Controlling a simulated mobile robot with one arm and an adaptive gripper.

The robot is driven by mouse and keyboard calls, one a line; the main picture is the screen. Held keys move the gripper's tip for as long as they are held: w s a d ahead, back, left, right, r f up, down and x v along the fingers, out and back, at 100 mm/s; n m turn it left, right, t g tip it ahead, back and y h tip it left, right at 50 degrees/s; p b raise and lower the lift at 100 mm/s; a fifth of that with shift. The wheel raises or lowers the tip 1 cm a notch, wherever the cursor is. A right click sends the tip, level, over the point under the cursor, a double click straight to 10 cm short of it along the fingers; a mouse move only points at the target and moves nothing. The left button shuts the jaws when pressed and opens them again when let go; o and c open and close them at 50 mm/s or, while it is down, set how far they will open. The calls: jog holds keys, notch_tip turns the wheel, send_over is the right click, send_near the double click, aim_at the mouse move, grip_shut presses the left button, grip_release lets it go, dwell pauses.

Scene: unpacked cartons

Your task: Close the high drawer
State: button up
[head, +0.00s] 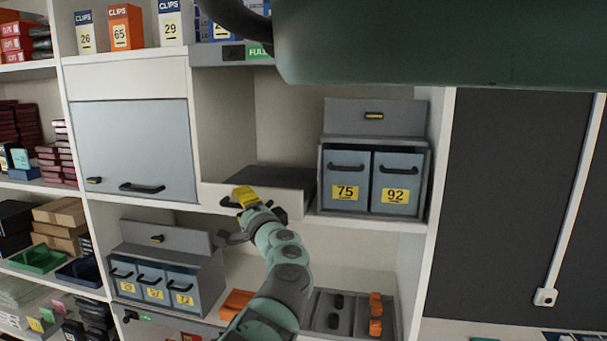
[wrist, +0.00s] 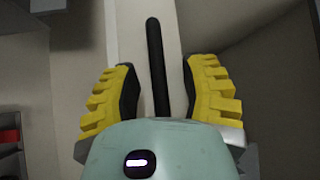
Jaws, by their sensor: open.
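The high drawer (head: 292,203) stands partly pulled out of the shelf unit in the head view, its pale front facing me and its dark inside showing from above. My gripper (head: 246,199) is at its front, partly hiding the handle. In the wrist view a long black handle (wrist: 157,50) runs between the two yellow fingers of my gripper (wrist: 160,85). The fingers are open, one on each side of the handle, with gaps visible on both sides.
Grey boxes marked 75 and 92 (head: 375,180) stand right of the drawer. A closed grey-blue cabinet door (head: 135,140) is to its left. Small grey drawers (head: 165,280) sit on the lower left shelf. Orange items (head: 237,303) lie below.

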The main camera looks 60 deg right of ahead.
jog(key=shift+w, duration=0.1)
dwell(0.3)
grip_shut()
dwell(0.5)
